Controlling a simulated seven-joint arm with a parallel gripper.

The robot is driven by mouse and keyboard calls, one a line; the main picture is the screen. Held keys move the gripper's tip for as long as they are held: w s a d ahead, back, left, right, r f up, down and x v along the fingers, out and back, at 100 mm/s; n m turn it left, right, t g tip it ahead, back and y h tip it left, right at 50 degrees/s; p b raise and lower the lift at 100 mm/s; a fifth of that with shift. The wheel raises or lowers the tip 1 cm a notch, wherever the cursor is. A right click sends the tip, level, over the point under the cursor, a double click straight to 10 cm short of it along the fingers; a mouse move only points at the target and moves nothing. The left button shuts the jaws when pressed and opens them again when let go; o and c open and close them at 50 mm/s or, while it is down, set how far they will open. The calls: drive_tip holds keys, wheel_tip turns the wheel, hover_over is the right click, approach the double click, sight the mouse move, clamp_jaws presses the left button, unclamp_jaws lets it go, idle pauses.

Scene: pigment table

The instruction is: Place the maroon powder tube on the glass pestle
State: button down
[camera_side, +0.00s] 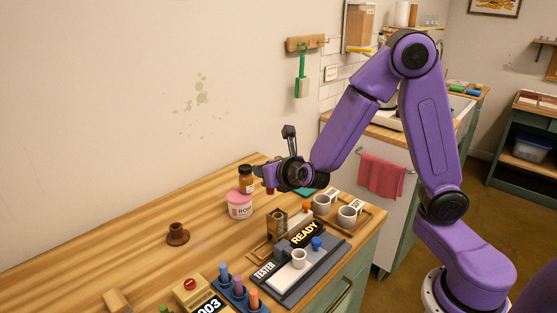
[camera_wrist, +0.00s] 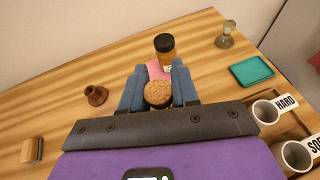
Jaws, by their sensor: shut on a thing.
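My gripper (camera_wrist: 158,92) is shut on a tube with a round, speckled brown cork top (camera_wrist: 158,94), seen from above between the blue fingers. In the side view my gripper (camera_side: 269,183) is above the table, and a small maroon bit of the tube (camera_side: 270,190) shows beneath it; most of the tube is hidden. A greenish glass piece (camera_wrist: 226,35), which looks like the glass pestle, stands on the table at the upper right of the wrist view, ahead and right of my gripper. In the side view I cannot make it out.
A pink jar (camera_side: 240,205) and an amber bottle with black cap (camera_wrist: 165,52) stand close to my gripper. A teal tray (camera_wrist: 251,71) lies at right, near labelled cups (camera_wrist: 266,112). A brown stand (camera_side: 177,234) is at left. A tester (camera_side: 290,270) sits in front.

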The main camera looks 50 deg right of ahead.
drive_tip(key=w+d+r+m+g+h, duration=0.1)
drive_tip(key=w+d+r+m+h, duration=0.2)
drive_tip(key=d, duration=0.8)
drive_tip(key=w+d+r+m+g+h, duration=0.1)
drive_tip(key=w+d+r, duration=0.25)
drive_tip(key=d, duration=0.75)
drive_tip(key=w+d+f, duration=0.1)
drive_tip(key=w+f, duration=0.2)
drive_tip(key=w, duration=0.1)
drive_tip(key=w+d+f, duration=0.1)
drive_tip(key=w+f, duration=0.3)
drive_tip(key=w, duration=0.1)
drive_tip(key=w+d+f, duration=0.2)
drive_tip(key=w+f, duration=0.1)
drive_tip(key=w, duration=0.1)
drive_tip(key=shift+w+f, duration=0.2)
drive_tip(key=shift+w, duration=0.2)
drive_tip(key=shift+w+f, duration=0.1)
drive_tip(key=shift+f, duration=1.45)
drive_tip(key=shift+f, duration=0.15)
drive_tip(key=c, duration=0.8)
unclamp_jaws()
drive_tip(key=shift+c, duration=0.2)
